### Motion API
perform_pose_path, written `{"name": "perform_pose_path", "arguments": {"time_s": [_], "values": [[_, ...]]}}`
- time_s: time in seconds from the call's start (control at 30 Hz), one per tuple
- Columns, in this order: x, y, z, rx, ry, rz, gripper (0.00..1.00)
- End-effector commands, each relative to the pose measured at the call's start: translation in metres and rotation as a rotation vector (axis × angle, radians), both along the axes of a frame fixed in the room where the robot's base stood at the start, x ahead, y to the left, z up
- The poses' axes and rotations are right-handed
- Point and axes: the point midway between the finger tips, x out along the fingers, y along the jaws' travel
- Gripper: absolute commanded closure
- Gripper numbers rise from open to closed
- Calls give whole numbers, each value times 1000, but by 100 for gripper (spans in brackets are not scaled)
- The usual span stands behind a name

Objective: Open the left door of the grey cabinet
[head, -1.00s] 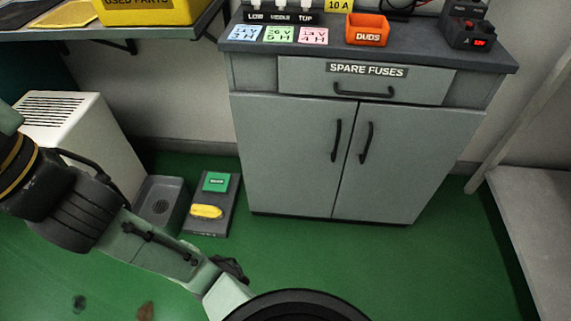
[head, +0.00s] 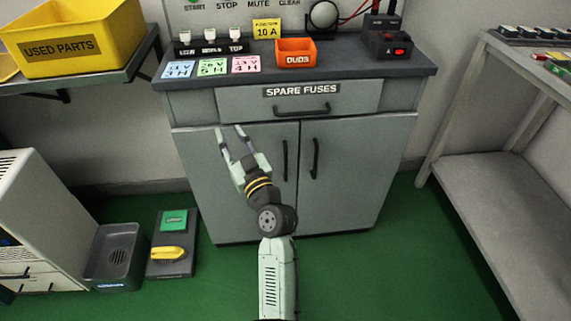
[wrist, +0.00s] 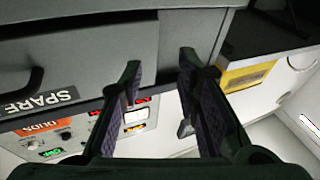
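The grey cabinet (head: 345,200) stands ahead with its left door (head: 215,195) and right door shut. The left door has a dark vertical handle (head: 285,160) near the middle seam; the right door's handle (head: 315,158) is beside it. My gripper (head: 231,133) is in front of the upper part of the left door, left of its handle, fingers apart and pointing up. In the wrist view my gripper (wrist: 160,75) is open with nothing between its fingertips. The wrist view is turned over and shows the drawer and its label, but not the left door handle.
A "SPARE FUSES" drawer (head: 330,102) is above the doors. The worktop holds an orange DUDS bin (head: 296,59) and coloured cards. A yellow bin (head: 90,35) sits on a left shelf. A floor pedal unit (head: 172,262) and grey tray (head: 115,270) are left; a bench (head: 500,190) is right.

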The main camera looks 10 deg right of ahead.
Motion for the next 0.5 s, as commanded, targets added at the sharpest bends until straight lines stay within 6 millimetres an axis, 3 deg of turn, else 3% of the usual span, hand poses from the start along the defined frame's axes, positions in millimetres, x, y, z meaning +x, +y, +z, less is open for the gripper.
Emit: {"name": "perform_pose_path", "arguments": {"time_s": [0.03,0.1,0.2,0.33,0.5], "values": [[-3,-43,-41,-5,71,-55,70],[-15,-86,-84,-8,136,-105,70],[-35,-129,-127,-4,200,-158,70],[-54,-157,-155,4,236,-192,70],[-47,-160,-159,4,241,-196,70]]}}
